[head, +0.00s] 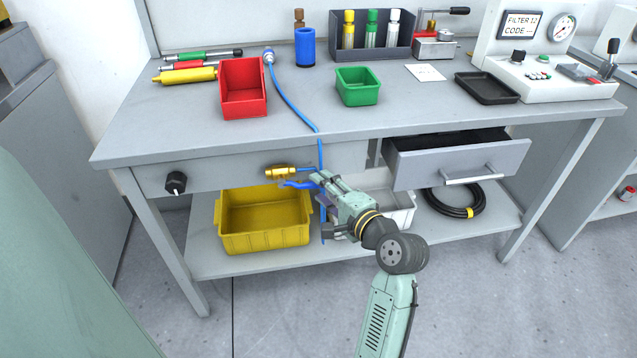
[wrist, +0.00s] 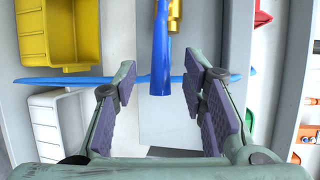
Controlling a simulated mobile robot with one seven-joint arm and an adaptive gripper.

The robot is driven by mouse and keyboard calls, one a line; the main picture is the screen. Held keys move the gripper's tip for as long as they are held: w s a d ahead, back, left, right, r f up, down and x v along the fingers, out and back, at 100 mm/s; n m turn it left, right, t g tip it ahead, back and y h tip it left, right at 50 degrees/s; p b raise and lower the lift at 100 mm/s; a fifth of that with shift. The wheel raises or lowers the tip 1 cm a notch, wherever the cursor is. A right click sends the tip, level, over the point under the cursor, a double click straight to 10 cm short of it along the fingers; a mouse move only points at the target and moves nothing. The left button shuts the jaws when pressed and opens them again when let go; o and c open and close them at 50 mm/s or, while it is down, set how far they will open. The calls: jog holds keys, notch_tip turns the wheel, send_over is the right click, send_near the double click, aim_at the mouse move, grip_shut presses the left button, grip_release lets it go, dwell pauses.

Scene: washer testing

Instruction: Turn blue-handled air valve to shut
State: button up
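The air valve has a brass body (head: 283,172) under the front edge of the bench, with a blue lever handle (head: 300,185) reaching right toward my gripper (head: 320,203). In the wrist view the blue handle (wrist: 161,55) points down the picture, its end lying between the fingertips of my gripper (wrist: 165,80). Part of the brass body (wrist: 175,15) shows at the top. My gripper is open, with visible gaps on both sides of the handle. It holds nothing. In the head view, my gripper partly hides the handle's end.
A blue hose (head: 285,98) runs over the bench and down past the valve; it crosses behind my fingers in the wrist view (wrist: 60,79). An open drawer (head: 458,160) juts out right of my gripper. A yellow bin (head: 265,243) and a pale bin (head: 402,216) stand on the lower shelf.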

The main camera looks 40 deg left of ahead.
jog(key=shift+x, duration=1.55)
grip_shut()
